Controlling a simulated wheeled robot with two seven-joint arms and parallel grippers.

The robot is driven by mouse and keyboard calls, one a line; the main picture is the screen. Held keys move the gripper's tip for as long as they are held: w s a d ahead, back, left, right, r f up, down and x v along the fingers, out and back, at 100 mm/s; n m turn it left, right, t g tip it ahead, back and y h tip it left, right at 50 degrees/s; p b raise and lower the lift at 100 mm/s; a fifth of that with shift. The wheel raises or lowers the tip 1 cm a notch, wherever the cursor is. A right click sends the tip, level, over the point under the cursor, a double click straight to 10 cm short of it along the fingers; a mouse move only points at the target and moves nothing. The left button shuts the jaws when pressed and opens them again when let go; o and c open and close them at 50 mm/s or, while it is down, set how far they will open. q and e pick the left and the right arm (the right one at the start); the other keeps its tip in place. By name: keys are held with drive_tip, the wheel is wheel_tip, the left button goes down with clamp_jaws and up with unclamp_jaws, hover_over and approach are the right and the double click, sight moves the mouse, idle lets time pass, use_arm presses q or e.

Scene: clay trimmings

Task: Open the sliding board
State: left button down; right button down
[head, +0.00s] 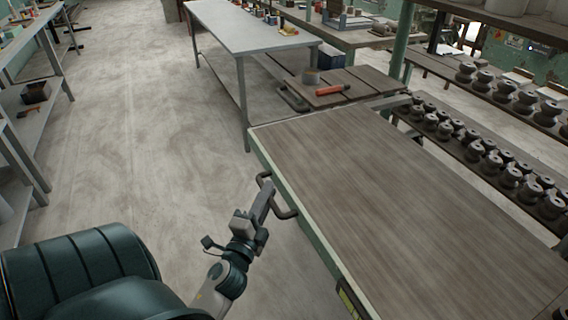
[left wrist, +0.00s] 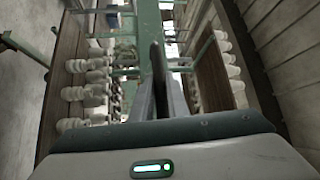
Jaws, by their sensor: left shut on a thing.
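The sliding board (head: 390,195) is a wide brown wooden panel with a pale green front edge, at the middle right of the head view. A dark bent handle (head: 284,213) sticks out from its left edge. My left gripper (head: 266,188) is at this handle, shut on it. In the left wrist view the gripper's fingers (left wrist: 162,90) show end-on around a dark upright bar, and the contact point is partly hidden. My right gripper is not in view.
A second wooden top (head: 365,82) lies behind, with a red-handled tool (head: 332,89) and a similar handle (head: 293,99). Racks of dark spool-shaped pieces (head: 480,150) stand at the right. A grey table (head: 250,30) is at the back.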

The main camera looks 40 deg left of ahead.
use_arm(q)
drive_tip(key=shift+s+a, duration=0.35)
drive_tip(key=shift+s, duration=0.35)
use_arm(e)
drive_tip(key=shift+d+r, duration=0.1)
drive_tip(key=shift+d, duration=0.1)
use_arm(q)
drive_tip(key=c, duration=1.7)
unclamp_jaws()
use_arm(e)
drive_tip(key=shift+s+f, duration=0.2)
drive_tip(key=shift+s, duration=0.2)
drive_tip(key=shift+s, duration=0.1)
use_arm(q)
drive_tip(key=shift+f, duration=0.1)
